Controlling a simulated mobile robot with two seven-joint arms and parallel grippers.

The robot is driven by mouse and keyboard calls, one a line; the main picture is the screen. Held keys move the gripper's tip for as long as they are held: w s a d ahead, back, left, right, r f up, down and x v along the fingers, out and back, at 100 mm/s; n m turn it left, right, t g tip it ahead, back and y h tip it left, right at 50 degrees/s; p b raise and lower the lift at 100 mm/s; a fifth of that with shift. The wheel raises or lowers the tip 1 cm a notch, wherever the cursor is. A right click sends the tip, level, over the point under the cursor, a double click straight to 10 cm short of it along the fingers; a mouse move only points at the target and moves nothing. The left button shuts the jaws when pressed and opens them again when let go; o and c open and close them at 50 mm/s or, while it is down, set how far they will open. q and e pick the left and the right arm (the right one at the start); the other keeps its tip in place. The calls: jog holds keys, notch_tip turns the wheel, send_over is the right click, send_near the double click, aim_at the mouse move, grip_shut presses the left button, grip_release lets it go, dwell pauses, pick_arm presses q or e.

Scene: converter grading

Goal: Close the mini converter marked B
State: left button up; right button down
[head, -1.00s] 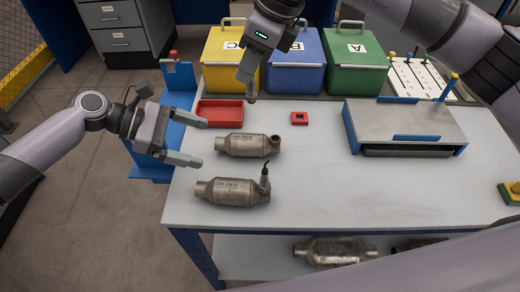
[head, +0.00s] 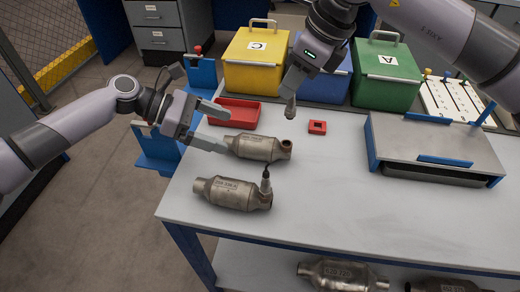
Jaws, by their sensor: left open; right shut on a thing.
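Two metal converters lie on the table: an upper one (head: 258,147) with an open round port at its right end, and a lower one (head: 232,193) with a dark-tipped sensor (head: 266,181) upright in its port. Their engraved marks are too small to read, so I cannot tell which is B. My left gripper (head: 226,131) is open, its fingertips at the left end of the upper converter. My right gripper (head: 292,92) is shut on a small grey metal piece (head: 290,108), held above the table behind the upper converter.
A yellow bin C (head: 258,75), a blue bin (head: 335,88) with its label hidden, and a green bin A (head: 385,90) stand behind. A red tray (head: 240,122), red square block (head: 317,127) and grey-topped fixture (head: 430,140) are nearby. The front right table is clear.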

aim_at(245, 139)
pick_arm(q)
jog(key=shift+x, duration=3.75)
jog(key=c, duration=1.6)
jog(key=shift+s+f, duration=0.1)
jog(key=shift+f, duration=0.05)
pick_arm(e)
jog(key=shift+w+f, duration=0.25)
jog(key=shift+f, duration=1)
jog(key=shift+w+f, duration=0.2)
jog(key=shift+f, duration=1.05)
